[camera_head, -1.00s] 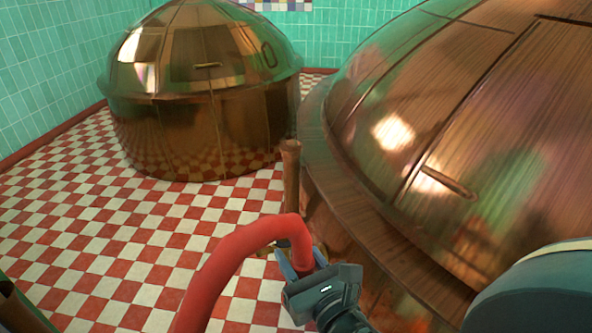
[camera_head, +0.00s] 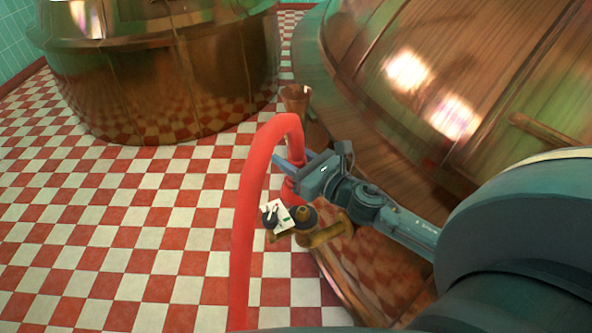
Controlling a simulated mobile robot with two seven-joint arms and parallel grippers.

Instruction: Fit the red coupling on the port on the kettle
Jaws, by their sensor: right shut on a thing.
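The copper kettle (camera_head: 400,130) fills the right side of the head view. My right gripper (camera_head: 292,170) is beside its lower wall, shut on the red coupling (camera_head: 290,189) at the end of a red hose (camera_head: 247,200). The fingers hide part of the coupling, which points down. Just below it is a brass pipe fitting (camera_head: 326,234) by the kettle wall, with dark round parts and a white tag (camera_head: 283,216). The coupling's lower end is close above this fitting; I cannot tell if they touch. My left gripper is not in view.
The hose arches up and runs down to the bottom edge. A brown copper post (camera_head: 296,100) stands just behind the hose. A second copper kettle (camera_head: 160,80) stands at the back left. The red and white checked floor (camera_head: 120,220) is clear at left.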

